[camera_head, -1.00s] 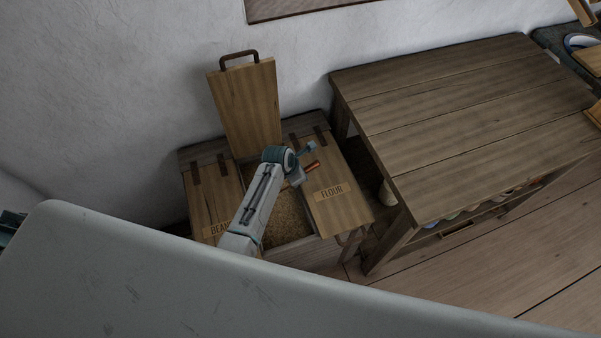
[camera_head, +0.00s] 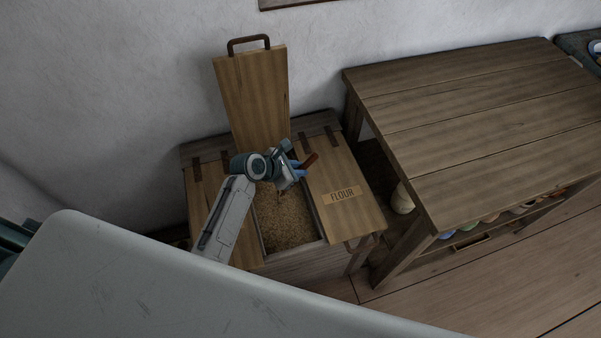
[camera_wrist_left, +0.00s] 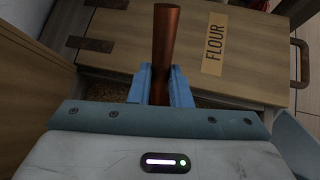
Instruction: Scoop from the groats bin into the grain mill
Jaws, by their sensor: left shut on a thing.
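The bin (camera_head: 285,256) has its middle lid (camera_head: 252,98) raised against the wall, and tan groats (camera_head: 284,222) show in the open compartment. My left gripper (camera_head: 298,168) is over the back of that opening, beside the closed lid marked FLOUR (camera_head: 345,197). It is shut on a reddish-brown handle (camera_head: 310,160), which stands between the blue fingers in the left wrist view (camera_wrist_left: 166,50). The head of the tool is hidden, so I cannot tell whether it holds groats. The grain mill does not show. My right gripper is not in view.
A wooden table (camera_head: 480,110) stands right of the bin, with several coloured bowls (camera_head: 490,217) on its lower shelf. A pale jar (camera_head: 402,198) stands between bin and table. The floor (camera_head: 480,290) in front is clear.

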